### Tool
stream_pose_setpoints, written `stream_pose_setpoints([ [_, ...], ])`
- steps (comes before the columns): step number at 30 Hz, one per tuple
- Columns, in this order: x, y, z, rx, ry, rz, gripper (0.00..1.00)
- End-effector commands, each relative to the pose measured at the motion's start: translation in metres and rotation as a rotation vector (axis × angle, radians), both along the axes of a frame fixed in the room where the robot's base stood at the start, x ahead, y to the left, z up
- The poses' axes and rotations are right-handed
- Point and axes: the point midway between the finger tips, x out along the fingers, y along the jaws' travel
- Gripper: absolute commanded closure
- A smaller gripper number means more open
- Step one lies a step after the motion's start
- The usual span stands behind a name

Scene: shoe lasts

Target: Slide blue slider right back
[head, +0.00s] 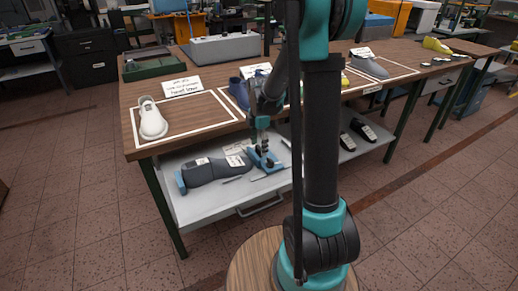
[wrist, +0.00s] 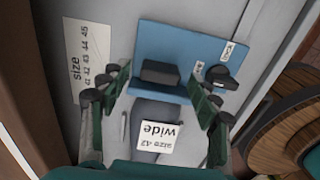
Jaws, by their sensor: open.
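The blue slider (wrist: 188,48) is a flat blue plate in the wrist view, with a dark block (wrist: 160,73) and a black knob (wrist: 222,76) on it. In the head view the blue slider (head: 268,162) is at the right end of the grey shoe last (head: 207,171), partly hidden by my gripper (head: 262,140). In the wrist view my gripper (wrist: 160,98) is open, with one green-padded finger on each side of the dark block. I cannot tell whether the fingers touch anything. The last carries a "wide, size 42" card (wrist: 157,137).
A size scale card (wrist: 84,62) lies left of the slider. The last lies on a grey lower shelf (head: 210,215) under a wooden table (head: 130,115). The tabletop holds a white shoe (head: 152,120) and a blue shoe (head: 238,92). Black soles (head: 364,129) lie to the right.

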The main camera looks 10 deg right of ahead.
Motion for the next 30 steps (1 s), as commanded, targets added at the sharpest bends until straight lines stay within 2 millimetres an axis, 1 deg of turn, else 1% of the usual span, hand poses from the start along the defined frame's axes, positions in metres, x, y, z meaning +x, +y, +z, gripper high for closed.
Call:
stream_pose_setpoints([
  [3,0.000,0.000,-0.011,0.000,0.000,0.000,0.38],
  [6,0.000,0.000,-0.015,0.000,0.000,0.000,0.38],
  [15,0.000,0.000,-0.017,0.000,0.000,0.000,0.38],
  [30,0.000,0.000,-0.017,0.000,0.000,0.000,1.00],
])
